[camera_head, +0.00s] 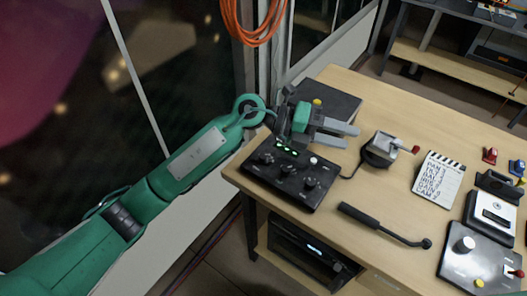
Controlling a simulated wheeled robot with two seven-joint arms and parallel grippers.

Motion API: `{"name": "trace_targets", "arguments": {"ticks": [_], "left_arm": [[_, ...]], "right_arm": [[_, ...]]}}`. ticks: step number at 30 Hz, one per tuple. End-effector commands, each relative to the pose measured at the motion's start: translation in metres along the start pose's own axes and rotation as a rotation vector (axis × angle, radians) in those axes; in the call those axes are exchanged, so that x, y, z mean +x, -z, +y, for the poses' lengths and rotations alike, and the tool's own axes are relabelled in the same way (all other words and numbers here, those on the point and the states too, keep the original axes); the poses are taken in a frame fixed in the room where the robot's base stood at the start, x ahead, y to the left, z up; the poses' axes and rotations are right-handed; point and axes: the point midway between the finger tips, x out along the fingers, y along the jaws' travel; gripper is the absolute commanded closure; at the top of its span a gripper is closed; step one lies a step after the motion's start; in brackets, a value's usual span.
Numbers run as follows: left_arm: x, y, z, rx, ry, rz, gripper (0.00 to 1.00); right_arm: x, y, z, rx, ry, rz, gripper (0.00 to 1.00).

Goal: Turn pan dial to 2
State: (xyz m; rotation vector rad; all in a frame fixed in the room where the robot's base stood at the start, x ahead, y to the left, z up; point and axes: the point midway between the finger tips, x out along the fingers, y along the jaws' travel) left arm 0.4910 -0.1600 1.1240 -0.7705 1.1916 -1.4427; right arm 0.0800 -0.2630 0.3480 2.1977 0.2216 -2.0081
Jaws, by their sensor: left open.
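A black control box (292,178) with several dark round dials, a pale knob and small green lights sits at the table's near left corner. One dial (267,158) is on its left part and another dial (310,183) is at its front right. I cannot read the labels, so I cannot tell which is the pan dial or its setting. My left gripper (348,137) is open and empty above the box's back edge, its fingers pointing right, apart from the dials. Its wrist hides part of the box's back. My right gripper is out of view.
A black handle with a rod (383,225) lies in front right of the box. A small grey device (379,150) on a black base, a clapper slate (438,179) and a grey panel (481,260) stand further right. A window wall borders the left; orange cable (254,22) hangs above.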

Motion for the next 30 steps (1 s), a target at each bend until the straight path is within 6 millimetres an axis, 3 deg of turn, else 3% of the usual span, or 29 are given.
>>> {"name": "trace_targets", "arguments": {"ticks": [5,9,15,18,23,30], "left_arm": [[-0.022,0.0,0.05,0.111,-0.44,0.253,0.52],[-0.07,-0.015,0.081,0.136,-0.809,0.39,0.52],[-0.141,-0.04,0.091,0.105,-1.209,0.472,0.52],[-0.161,-0.046,0.089,0.085,-1.31,0.483,0.52],[-0.169,-0.046,0.093,0.074,-1.352,0.489,0.52],[-0.163,-0.034,0.13,0.071,-1.348,0.491,0.52]], "right_arm": [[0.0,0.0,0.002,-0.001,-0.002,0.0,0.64],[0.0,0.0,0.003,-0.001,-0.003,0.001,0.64],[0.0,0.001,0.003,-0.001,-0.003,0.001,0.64],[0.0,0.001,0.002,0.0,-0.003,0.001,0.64],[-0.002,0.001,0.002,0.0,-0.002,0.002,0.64],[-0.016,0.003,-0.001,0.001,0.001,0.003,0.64]]}}
